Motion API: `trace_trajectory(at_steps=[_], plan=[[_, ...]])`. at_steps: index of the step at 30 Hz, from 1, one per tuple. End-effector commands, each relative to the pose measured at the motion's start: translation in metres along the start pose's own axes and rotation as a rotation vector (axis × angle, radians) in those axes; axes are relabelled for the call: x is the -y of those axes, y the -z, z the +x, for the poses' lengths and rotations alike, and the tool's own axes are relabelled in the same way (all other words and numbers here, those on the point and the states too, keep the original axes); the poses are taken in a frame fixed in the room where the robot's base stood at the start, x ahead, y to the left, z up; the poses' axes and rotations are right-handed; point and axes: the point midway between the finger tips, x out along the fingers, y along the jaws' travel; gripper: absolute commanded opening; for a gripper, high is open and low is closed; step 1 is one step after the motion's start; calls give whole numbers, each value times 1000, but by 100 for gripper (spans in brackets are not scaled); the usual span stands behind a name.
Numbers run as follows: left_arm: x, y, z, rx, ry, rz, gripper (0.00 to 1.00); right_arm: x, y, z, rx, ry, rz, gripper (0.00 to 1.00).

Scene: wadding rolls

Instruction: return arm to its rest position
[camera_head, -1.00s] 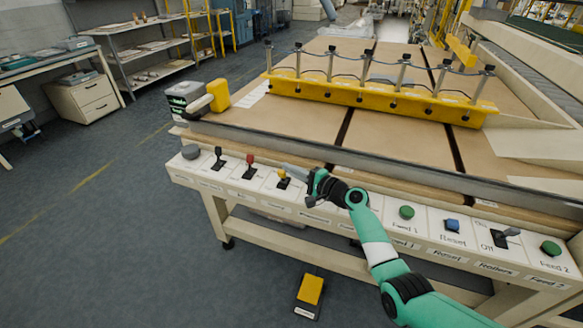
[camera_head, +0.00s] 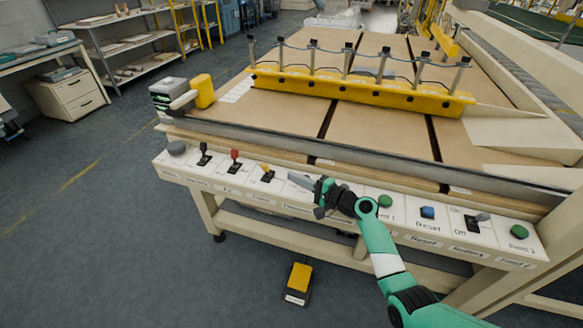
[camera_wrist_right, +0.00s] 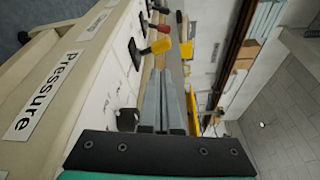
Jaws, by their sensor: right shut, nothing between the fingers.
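My right arm, teal with black joints, comes in from the lower right of the head view. Its gripper (camera_head: 293,178) is shut and empty, over the front control panel (camera_head: 345,203), just right of the yellow-knobbed lever (camera_head: 266,171). A gap shows between the fingertips and that lever. In the right wrist view the two grey fingers (camera_wrist_right: 165,72) lie together, pointing toward the yellow lever knob (camera_wrist_right: 160,47). My left gripper is not in view.
The panel also has a red lever (camera_head: 235,156), a black lever (camera_head: 204,150), green buttons (camera_head: 385,201) and a blue button (camera_head: 428,212). A yellow clamp bar (camera_head: 360,92) crosses the table behind. A yellow pedal (camera_head: 298,280) lies on the floor.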

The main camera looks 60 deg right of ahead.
Motion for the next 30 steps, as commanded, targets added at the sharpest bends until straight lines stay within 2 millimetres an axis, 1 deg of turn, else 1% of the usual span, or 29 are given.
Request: trace_trajectory(at_steps=[3,6,23,26,29,30], plan=[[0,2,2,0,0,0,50,-1,-2,-6,4,0,-1,0],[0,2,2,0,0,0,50,-2,-2,-7,5,0,-3,0],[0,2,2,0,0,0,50,-2,-3,-6,6,0,-3,0],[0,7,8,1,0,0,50,5,-21,2,38,-3,-7,0],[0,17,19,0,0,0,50,30,-66,22,118,5,-31,0],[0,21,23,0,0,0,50,46,-90,31,160,20,-51,0]])
